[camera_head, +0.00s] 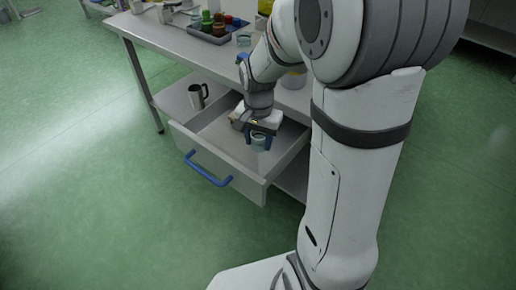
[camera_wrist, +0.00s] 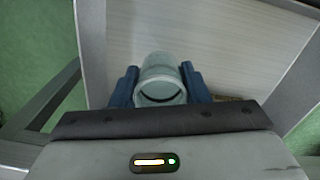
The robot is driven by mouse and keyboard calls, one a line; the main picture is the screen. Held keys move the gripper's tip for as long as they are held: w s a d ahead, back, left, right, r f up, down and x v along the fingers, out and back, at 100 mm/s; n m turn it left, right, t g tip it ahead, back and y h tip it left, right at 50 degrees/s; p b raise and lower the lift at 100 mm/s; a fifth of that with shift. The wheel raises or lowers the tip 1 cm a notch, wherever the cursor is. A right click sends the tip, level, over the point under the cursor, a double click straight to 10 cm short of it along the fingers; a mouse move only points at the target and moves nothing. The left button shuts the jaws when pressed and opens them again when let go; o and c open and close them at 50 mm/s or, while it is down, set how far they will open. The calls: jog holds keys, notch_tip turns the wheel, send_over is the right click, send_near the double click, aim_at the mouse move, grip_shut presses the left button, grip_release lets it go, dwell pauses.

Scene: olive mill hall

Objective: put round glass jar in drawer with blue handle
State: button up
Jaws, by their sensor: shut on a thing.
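The round glass jar (camera_wrist: 160,72) is clear with a pale tint. In the wrist view it sits between the two blue fingers of my gripper (camera_wrist: 159,88). In the head view the jar (camera_head: 259,142) hangs below my gripper (camera_head: 260,138), over the open drawer. The drawer (camera_head: 245,185) is grey metal, pulled out of the table, with a blue handle (camera_head: 207,169) on its front. My gripper is shut on the jar. The drawer floor (camera_wrist: 205,30) shows behind the jar in the wrist view. The gap between jar and floor is hard to judge.
The metal table (camera_head: 160,42) holds a dark tray (camera_head: 206,36) with several coloured items and another small glass jar (camera_head: 243,39). The green floor in front of the drawer is clear.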

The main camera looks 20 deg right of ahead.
aim_at(259, 150)
jog(key=shift+f+b, duration=0.6)
jog(key=shift+f, duration=1.6)
jog(key=shift+f, duration=0.2)
jog(key=o, duration=1.1)
jog(key=shift+s, duration=0.1)
jog(key=shift+c, duration=0.2)
